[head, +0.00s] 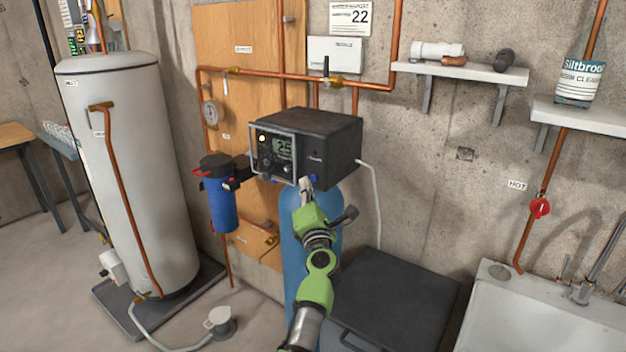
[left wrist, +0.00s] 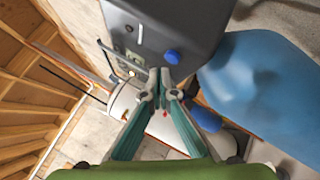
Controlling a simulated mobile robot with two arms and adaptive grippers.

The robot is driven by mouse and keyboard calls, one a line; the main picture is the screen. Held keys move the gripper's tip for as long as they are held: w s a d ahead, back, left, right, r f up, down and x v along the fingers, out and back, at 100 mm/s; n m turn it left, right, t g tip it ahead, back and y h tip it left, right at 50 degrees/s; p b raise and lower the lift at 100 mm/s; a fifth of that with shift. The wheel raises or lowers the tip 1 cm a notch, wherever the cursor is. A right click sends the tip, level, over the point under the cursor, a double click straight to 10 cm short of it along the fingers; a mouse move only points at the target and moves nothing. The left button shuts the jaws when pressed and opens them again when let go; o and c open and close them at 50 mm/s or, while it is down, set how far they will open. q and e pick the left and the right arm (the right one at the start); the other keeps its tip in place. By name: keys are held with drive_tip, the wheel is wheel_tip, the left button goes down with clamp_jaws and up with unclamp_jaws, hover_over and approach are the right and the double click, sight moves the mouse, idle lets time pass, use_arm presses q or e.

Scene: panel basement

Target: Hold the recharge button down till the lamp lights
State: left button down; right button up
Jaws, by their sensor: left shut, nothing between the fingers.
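The dark control box (head: 325,135) sits on top of the blue tank (head: 291,250). Its front panel has a display reading about 25 (head: 284,147), dark knobs and a small pale yellow lamp (head: 262,138); I cannot tell for sure whether the lamp is lit. A round blue button (head: 314,178) is low on the box; it shows larger in the left wrist view (left wrist: 172,57). No readable label marks it as the recharge button. My left gripper (head: 305,184) is shut and empty, its tips (left wrist: 160,74) close beside the blue button; contact cannot be told. My right gripper is out of view.
A blue filter housing (head: 222,200) hangs left of the box, and a tall white heater (head: 130,170) stands further left. Copper pipes (head: 290,77) run along the wall behind. A black bin (head: 395,295) and a white sink (head: 530,315) are at the right.

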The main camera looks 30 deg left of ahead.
use_arm(q)
drive_tip(key=shift+w, duration=0.2)
idle(0.5)
drive_tip(key=shift+w, duration=0.25)
drive_tip(key=shift+w+d+b, duration=0.1)
drive_tip(key=shift+w+b, duration=0.3)
drive_tip(key=shift+b, duration=0.05)
idle(0.5)
idle(2.8)
drive_tip(key=shift+s+p, duration=0.65)
drive_tip(key=shift+s, duration=0.2)
